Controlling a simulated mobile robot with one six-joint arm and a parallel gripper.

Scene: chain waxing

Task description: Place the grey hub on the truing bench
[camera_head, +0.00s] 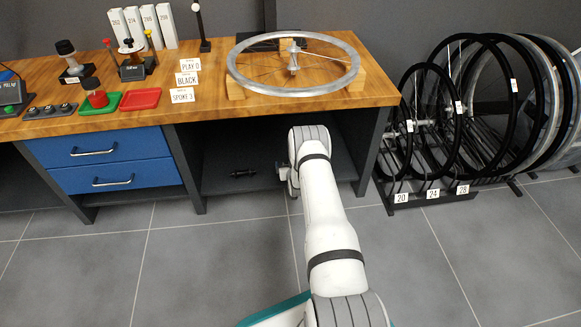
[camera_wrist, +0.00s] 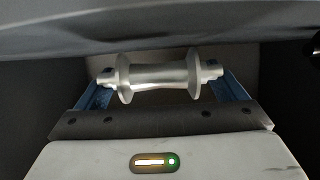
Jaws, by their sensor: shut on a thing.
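The grey hub (camera_wrist: 160,77), a silver-grey spool with two flanges, lies crosswise between the fingers of my gripper (camera_wrist: 163,88) in the wrist view. My gripper is shut on the hub's two ends. In the head view my arm reaches to the open shelf space under the bench, and my gripper is mostly hidden behind the arm. The wooden bench (camera_head: 215,108) is above and beyond it. A silver wheel rim (camera_head: 345,85) lies flat on wooden supports on the bench, with a silver hub (camera_head: 293,58) at its centre and a few spokes.
A black hub (camera_head: 243,173) lies on the lower shelf (camera_head: 220,184). Label cards (camera_head: 187,78), a red tray (camera_head: 140,99) and a green tray (camera_head: 100,104) are on the bench. Blue drawers (camera_head: 97,146) are at left. A wheel rack (camera_head: 430,195) stands at right. The tiled floor in front is clear.

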